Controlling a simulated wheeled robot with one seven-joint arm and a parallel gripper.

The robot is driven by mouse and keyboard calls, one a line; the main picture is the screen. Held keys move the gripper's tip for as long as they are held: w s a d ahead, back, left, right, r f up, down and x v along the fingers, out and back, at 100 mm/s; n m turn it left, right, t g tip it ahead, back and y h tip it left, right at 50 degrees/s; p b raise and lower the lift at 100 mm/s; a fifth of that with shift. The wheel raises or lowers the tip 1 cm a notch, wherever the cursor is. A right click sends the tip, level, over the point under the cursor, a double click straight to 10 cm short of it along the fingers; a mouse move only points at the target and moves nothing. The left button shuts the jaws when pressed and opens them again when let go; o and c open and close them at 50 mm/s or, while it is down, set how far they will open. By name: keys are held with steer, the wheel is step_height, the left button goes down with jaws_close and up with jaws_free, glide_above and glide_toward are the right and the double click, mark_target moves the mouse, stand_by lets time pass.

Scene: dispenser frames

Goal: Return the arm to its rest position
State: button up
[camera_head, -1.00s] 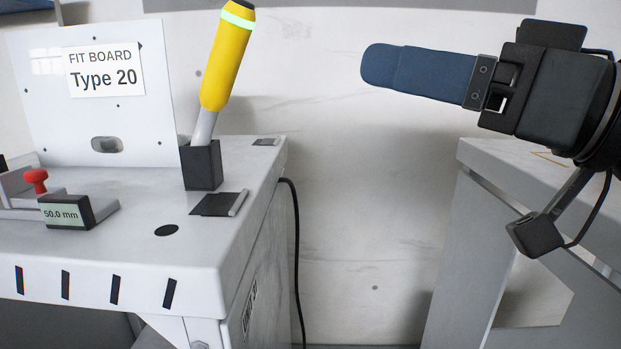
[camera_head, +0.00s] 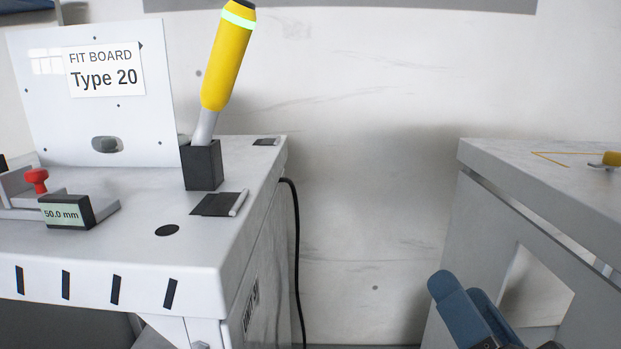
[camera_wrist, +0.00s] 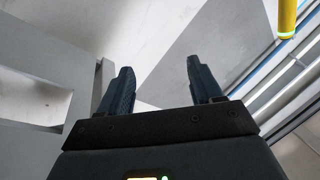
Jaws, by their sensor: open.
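My gripper (camera_head: 455,292) shows at the bottom right of the head view, with its blue fingers pointing up and to the left. It is low, in front of the right-hand bench and below its top. In the wrist view, my gripper (camera_wrist: 157,82) has its two dark blue fingers apart, with nothing between them. The rest of my arm is out of the head view.
The left bench (camera_head: 110,245) carries a fit board (camera_head: 150,120), a black holder (camera_head: 202,166) with a yellow-handled tool (camera_head: 228,60), and a 50.0 mm block (camera_head: 66,212). The right bench (camera_head: 530,165) has a small yellow part (camera_head: 611,159). A gap separates the benches.

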steer(key=s+d+f+g+h, duration=0.1)
steer(key=s+f+g+h, duration=0.15)
steer(key=s+f, duration=0.55)
steer(key=s+d+f+n+g, duration=0.1)
steer(key=s+f, duration=0.2)
steer(key=s, duration=0.4)
steer(key=s+d+f+n+g, duration=0.1)
steer(key=s+d+f+n, duration=0.1)
steer(key=s, duration=0.5)
steer(key=s+d+f+n+g+h, duration=0.1)
steer(key=s+f, duration=0.3)
steer(key=s, duration=0.4)
steer(key=shift+d+n, duration=0.35)
steer(key=shift+n, duration=0.35)
steer(key=shift+w, duration=0.1)
